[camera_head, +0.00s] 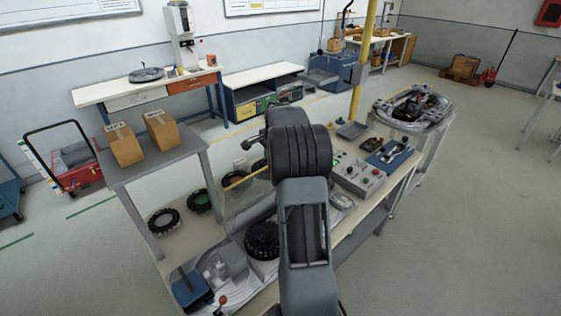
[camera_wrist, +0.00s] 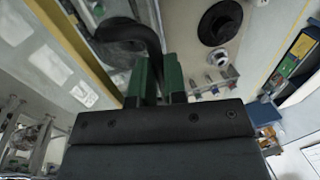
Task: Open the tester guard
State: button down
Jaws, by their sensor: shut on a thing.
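The tester guard (camera_head: 240,203) is a clear panel with a yellow edge, standing over the bench left of my arm in the head view. A yellow strip (camera_wrist: 72,48), which looks like its edge, crosses the left of the wrist view. My gripper (camera_wrist: 160,75) has two green fingers close together. They are shut on a black curved handle (camera_wrist: 128,32), whose bend shows left of and beyond the fingertips. In the head view my arm hides the fingers and the handle. I cannot tell exactly how far the guard is tilted.
A black ring-shaped part (camera_head: 262,240) sits on the bench beside the guard. A control box with buttons (camera_head: 358,178) stands on the right. A grey table (camera_head: 150,170) with cardboard boxes is close on the left. A yellow post (camera_head: 364,60) rises behind.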

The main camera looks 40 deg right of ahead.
jog(key=w+f, duration=0.1)
jog(key=w, duration=0.7)
jog(key=shift+w+a+f, duration=0.2)
jog(key=shift+w, duration=0.1)
jog(key=c, duration=1.2)
grip_release()
jog(key=shift+d+r, duration=0.1)
jog(key=shift+o, duration=0.2)
jog(key=shift+w, duration=0.1)
jog(key=shift+r, duration=0.1)
jog(key=v, duration=1.3)
jog(key=shift+r, duration=0.35)
